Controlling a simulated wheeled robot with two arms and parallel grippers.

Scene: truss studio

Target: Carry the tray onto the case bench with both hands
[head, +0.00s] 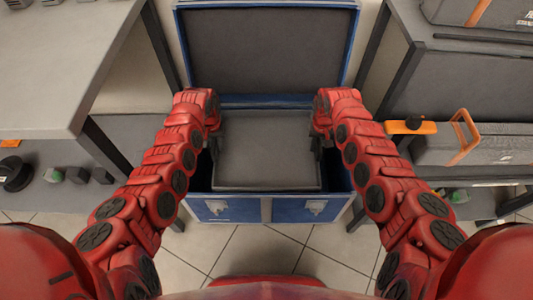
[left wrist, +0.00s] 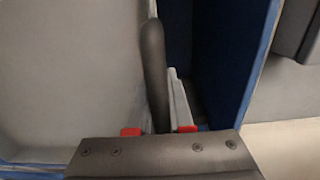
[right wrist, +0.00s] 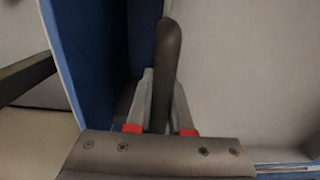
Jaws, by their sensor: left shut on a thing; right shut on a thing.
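The grey tray (head: 266,150) is level in the mouth of the open blue case (head: 234,208), in the middle of the head view. I cannot tell whether it rests inside or hangs just above. My left gripper (head: 214,142) is at the tray's left side, shut on a dark upright handle (left wrist: 153,70), which shows in the left wrist view. My right gripper (head: 320,142) is at the right side, shut on the matching handle (right wrist: 166,65) in the right wrist view. The fingertips are partly hidden in the head view. I cannot tell which surface is the case bench.
The case's lid (head: 268,50) stands open behind the tray. A grey table (head: 60,60) is at the left, with small items on a lower shelf. A shelf unit at the right holds a grey case with an orange handle (head: 464,137). Tiled floor (head: 250,250) shows in front.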

